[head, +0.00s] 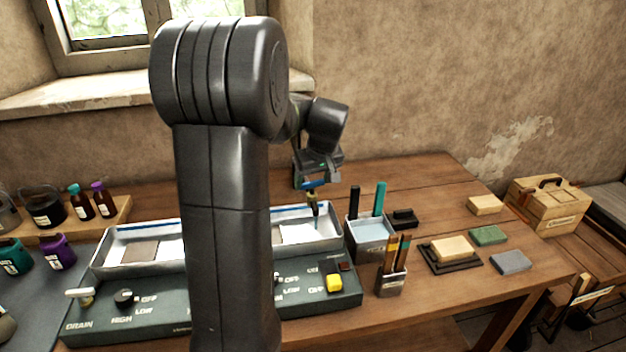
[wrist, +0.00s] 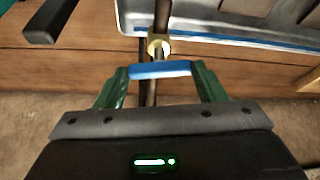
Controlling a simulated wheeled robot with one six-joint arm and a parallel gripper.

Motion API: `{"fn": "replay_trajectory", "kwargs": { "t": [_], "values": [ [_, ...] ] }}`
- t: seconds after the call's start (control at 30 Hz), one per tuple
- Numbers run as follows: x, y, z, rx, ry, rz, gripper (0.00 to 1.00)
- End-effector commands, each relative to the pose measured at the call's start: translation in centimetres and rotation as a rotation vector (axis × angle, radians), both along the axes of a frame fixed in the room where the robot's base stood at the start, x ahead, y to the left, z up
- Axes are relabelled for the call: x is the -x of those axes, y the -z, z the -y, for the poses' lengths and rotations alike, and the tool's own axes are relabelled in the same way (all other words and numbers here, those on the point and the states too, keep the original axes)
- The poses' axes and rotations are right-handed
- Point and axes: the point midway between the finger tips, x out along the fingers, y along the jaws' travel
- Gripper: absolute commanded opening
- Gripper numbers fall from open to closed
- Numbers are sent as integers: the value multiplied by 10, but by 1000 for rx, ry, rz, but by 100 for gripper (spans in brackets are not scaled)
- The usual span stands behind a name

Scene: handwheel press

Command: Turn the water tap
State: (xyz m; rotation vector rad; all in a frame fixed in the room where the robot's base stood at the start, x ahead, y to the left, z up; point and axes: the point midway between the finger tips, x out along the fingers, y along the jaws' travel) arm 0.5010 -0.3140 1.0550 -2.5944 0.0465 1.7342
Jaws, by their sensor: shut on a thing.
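The water tap shows in the wrist view as a dark upright pipe with a brass collar (wrist: 158,46) and a blue handle (wrist: 160,69) lying across it. My gripper (wrist: 161,73) has its green fingers at the two ends of the blue handle, shut on it. In the head view, my gripper (head: 311,180) is at the tap above the right part of the sink tray (head: 325,240). The blue handle (head: 314,184) shows just below the gripper, with the dark spout (head: 313,208) pointing down beneath it. My arm hides the tray's middle.
A control panel (head: 105,323) with knobs and a yellow button (head: 334,283) is in front of the tray. A blue-grey container (head: 369,240) and a brush holder (head: 391,283) stand close on the right. Bottles (head: 80,203) stand at the left.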

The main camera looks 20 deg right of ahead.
Motion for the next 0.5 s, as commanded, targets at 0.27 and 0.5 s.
{"fn": "replay_trajectory", "kwargs": {
  "t": [0.27, 0.5],
  "values": [
    [-1, 1, 3, 0, -241, 2, 41],
    [-1, 0, 5, 1, -432, 2, 41]
  ]
}}
